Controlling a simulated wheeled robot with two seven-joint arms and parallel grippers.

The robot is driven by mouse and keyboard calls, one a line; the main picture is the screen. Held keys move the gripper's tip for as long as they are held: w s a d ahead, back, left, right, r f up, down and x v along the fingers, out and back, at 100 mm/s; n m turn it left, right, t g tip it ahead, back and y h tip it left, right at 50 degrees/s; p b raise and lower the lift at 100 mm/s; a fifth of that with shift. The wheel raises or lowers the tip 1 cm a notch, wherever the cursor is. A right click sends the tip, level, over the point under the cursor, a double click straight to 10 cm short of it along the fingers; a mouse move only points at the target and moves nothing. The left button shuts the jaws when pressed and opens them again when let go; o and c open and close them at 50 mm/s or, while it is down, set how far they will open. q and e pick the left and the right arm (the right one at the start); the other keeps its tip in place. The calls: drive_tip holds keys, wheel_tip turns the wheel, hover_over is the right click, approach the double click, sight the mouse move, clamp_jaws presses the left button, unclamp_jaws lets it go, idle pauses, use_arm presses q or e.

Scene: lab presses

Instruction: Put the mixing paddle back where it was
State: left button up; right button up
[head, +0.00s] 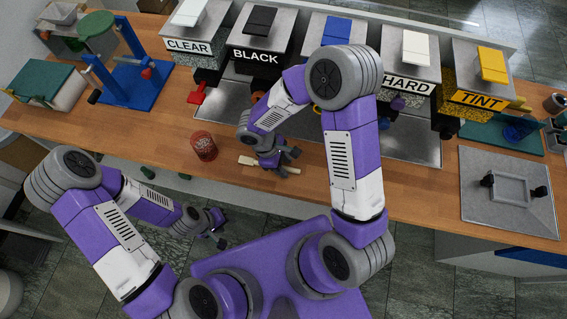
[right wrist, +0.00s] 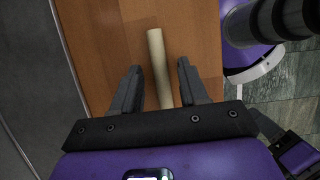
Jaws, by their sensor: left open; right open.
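The mixing paddle (head: 248,161) is a pale wooden stick lying on the wooden counter near its front edge, right of the red cup (head: 204,146). My right gripper (head: 284,162) is over the paddle and hides its middle in the head view. In the right wrist view the paddle (right wrist: 157,52) runs lengthwise between the open fingers of my right gripper (right wrist: 155,85), with gaps on both sides. Its lower end is hidden by the gripper body. My left gripper (head: 217,232) is open and empty, off the counter's front edge.
Dispensers labelled CLEAR (head: 188,45), BLACK (head: 255,57), HARD (head: 407,86) and TINT (head: 481,99), and a blue-topped one, line the back above a metal tray (head: 413,148). A blue stand (head: 133,84) is at left, a grey plate (head: 508,210) at right.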

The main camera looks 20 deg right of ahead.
use_arm(q)
drive_tip(key=shift+r+p, duration=0.8)
drive_tip(key=shift+r, duration=0.1)
use_arm(e)
drive_tip(key=v, duration=1.2)
